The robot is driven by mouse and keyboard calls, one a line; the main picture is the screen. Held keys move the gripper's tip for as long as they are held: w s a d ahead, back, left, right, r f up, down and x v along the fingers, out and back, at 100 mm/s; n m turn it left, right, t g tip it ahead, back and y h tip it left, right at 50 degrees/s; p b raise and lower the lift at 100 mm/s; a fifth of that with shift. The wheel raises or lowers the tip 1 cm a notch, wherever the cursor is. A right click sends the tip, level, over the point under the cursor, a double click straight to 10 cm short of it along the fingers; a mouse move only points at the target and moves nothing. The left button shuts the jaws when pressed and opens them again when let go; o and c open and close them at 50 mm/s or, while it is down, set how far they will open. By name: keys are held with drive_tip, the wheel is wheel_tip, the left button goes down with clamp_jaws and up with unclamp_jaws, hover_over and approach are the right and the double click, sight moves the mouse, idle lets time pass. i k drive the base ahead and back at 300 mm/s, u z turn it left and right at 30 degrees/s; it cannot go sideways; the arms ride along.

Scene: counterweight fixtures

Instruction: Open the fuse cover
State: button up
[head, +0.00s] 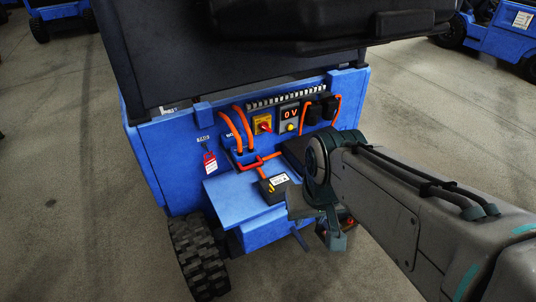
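A small black box with a white and yellow label (277,187) sits at the right front of the blue shelf on the vehicle. It looks like the fuse cover, and it appears shut, but I cannot be sure of either. My arm reaches in from the right, and its wrist is just right of the black box. My gripper (334,238) points downward below the wrist, to the right of and below the box. The wrist and arm hide most of it, so its fingers are not clear. I see no contact with the box.
The blue panel behind holds orange cables (240,128), a red-yellow switch (262,125), a display reading 0 V (290,113) and black connectors (322,108). A red tag (210,162) hangs at left. A dark seat (290,25) overhangs the top. Bare floor (90,240) lies left.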

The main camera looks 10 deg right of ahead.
sight(280, 181)
drive_tip(key=u, duration=1.9)
drive_tip(key=k, duration=1.2)
drive_tip(key=z, duration=1.95)
drive_tip(key=i, duration=0.5)
drive_tip(key=u, duration=0.1)
